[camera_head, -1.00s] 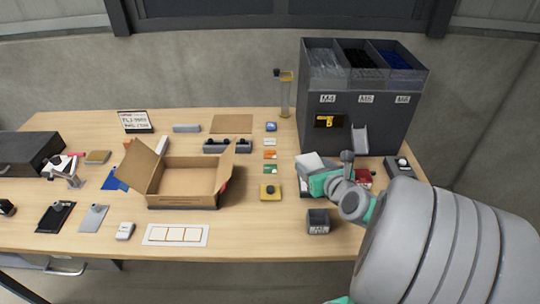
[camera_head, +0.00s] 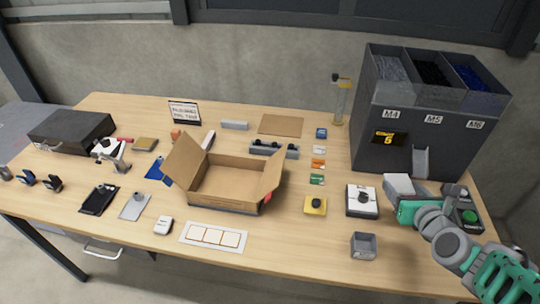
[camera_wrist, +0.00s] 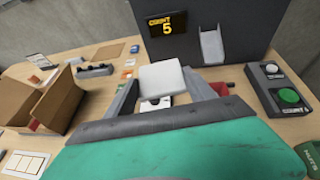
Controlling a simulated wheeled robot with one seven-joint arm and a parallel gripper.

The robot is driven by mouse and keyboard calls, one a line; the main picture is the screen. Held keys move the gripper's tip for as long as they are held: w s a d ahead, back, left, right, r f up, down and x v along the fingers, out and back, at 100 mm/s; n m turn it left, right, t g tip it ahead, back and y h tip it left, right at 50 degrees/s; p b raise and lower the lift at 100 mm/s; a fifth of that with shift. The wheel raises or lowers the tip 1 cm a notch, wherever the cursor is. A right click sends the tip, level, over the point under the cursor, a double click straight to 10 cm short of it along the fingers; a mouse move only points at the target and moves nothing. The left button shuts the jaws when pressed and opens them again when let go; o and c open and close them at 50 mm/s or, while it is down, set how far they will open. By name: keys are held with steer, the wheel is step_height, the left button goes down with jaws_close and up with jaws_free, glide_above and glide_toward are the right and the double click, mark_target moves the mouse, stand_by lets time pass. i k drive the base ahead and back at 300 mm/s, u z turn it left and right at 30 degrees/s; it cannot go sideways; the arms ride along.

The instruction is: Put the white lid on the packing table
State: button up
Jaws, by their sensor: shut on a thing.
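The white lid (camera_wrist: 161,77) is a pale, flat square piece. My gripper (camera_wrist: 163,90) is shut on it, with one finger on each side, in the wrist view. In the head view my gripper (camera_head: 404,194) is at the right of the table, and the lid (camera_head: 399,184) shows as a pale block at its front. It appears to be held above the surface. The packing table (camera_head: 305,240) is a light wooden top. The lid's underside is hidden.
A white device with a black knob (camera_head: 361,201) stands left of my gripper. The dark dispenser (camera_head: 398,140) with its chute is behind. A button box (camera_head: 468,215) is to the right. A small grey bin (camera_head: 364,245) and an open cardboard box (camera_head: 232,182) stand further left.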

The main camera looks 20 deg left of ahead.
mark_target(312, 244)
steer(key=k, duration=1.1)
steer(key=u, duration=1.5)
steer(key=i, duration=0.5)
steer(key=z, duration=0.05)
